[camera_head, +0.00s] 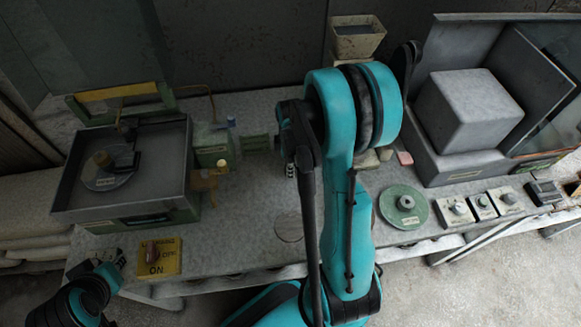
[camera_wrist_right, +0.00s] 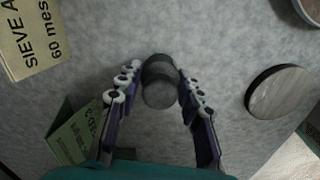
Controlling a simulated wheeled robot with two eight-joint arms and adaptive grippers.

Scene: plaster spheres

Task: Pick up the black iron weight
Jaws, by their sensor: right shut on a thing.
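The black iron weight (camera_wrist_right: 160,80) is a small dark cylinder in the right wrist view, between the fingers of my right gripper (camera_wrist_right: 156,86). The fingers are shut on it, one on each side. Grey table surface shows around it, and I cannot tell whether it is lifted. In the head view my right arm hides the weight, and only a bit of the finger links shows beside the arm. My left gripper (camera_head: 116,264) is at the lower left of the head view, away from the weight, dark and small; its opening is unclear.
A sieve label card (camera_wrist_right: 32,36) and a green box (camera_wrist_right: 76,134) lie left of my right gripper, with a round disc (camera_wrist_right: 280,91) at right. The table also holds a square tray machine (camera_head: 150,165), a yellow switch box (camera_head: 159,257), a green disc (camera_head: 404,206) and a grey block (camera_head: 468,110).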

